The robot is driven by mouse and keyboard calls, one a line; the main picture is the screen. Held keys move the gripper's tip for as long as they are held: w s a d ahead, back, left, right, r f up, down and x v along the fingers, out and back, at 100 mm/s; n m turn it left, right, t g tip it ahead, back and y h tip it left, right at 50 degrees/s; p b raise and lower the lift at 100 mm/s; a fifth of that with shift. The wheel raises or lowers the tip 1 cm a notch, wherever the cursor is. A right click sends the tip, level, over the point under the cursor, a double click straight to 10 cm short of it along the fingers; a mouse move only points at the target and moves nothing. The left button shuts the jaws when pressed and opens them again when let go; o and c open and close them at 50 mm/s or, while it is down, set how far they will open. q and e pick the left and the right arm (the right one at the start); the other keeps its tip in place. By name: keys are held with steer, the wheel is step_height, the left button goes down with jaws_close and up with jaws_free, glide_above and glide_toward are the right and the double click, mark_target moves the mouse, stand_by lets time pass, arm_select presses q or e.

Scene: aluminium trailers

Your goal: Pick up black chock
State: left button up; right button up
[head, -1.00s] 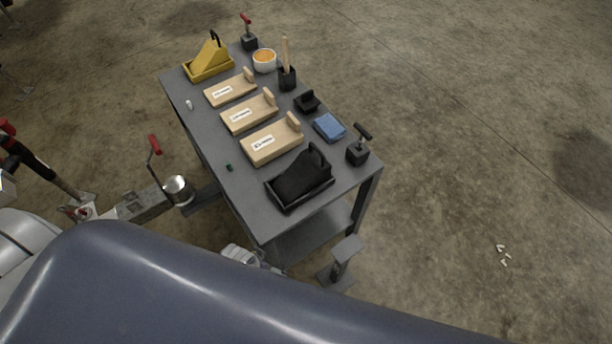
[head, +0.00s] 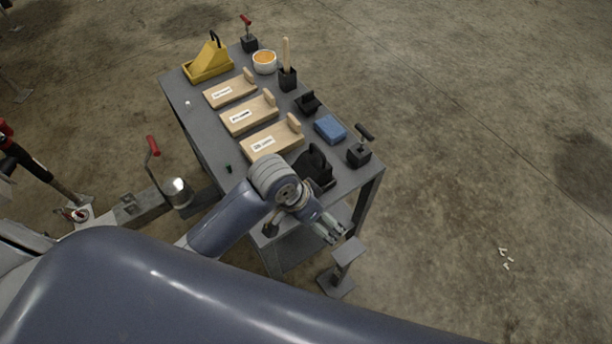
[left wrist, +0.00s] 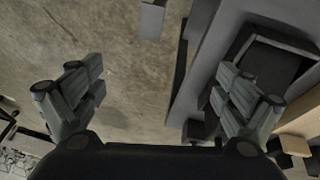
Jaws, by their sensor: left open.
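The black chock (head: 317,165) sits in its black tray at the near end of the grey table, partly hidden behind my left gripper and wrist. My left gripper (head: 325,228) is over the near table edge, on the near side of the chock, with its fingers pointing down and to the right. In the left wrist view the gripper (left wrist: 160,98) has its fingers wide apart with nothing between them but floor. The black chock and tray (left wrist: 272,65) show at the right there, partly behind one finger. My right gripper is not in view.
The grey table (head: 205,135) also bears several wooden boards (head: 272,138), a blue block (head: 330,129), a black clamp-like tool (head: 359,150), a white bowl (head: 264,62) and a yellow chock (head: 209,62). A trailer coupling (head: 150,195) stands left of the table. The floor on the right is mostly clear.

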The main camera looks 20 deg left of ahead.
arm_select(q)
step_height(320, 180, up, 2)
steer(key=w+d+m, duration=0.1)
steer(key=w, duration=0.1)
step_height(320, 180, up, 6)
steer(key=g+y, duration=0.3)
steer(key=y, duration=0.1)
glide_above(305, 169)
steer(key=shift+s+a, duration=0.1)
steer(key=shift+a, duration=0.2)
step_height(305, 169, down, 5)
steer(key=shift+r, duration=0.2)
steer(key=shift+d+f, duration=0.15)
steer(key=shift+f, duration=1.3)
steer(key=shift+d+f, duration=0.1)
steer(key=shift+f, duration=1.35)
steer(key=c, duration=1.6)
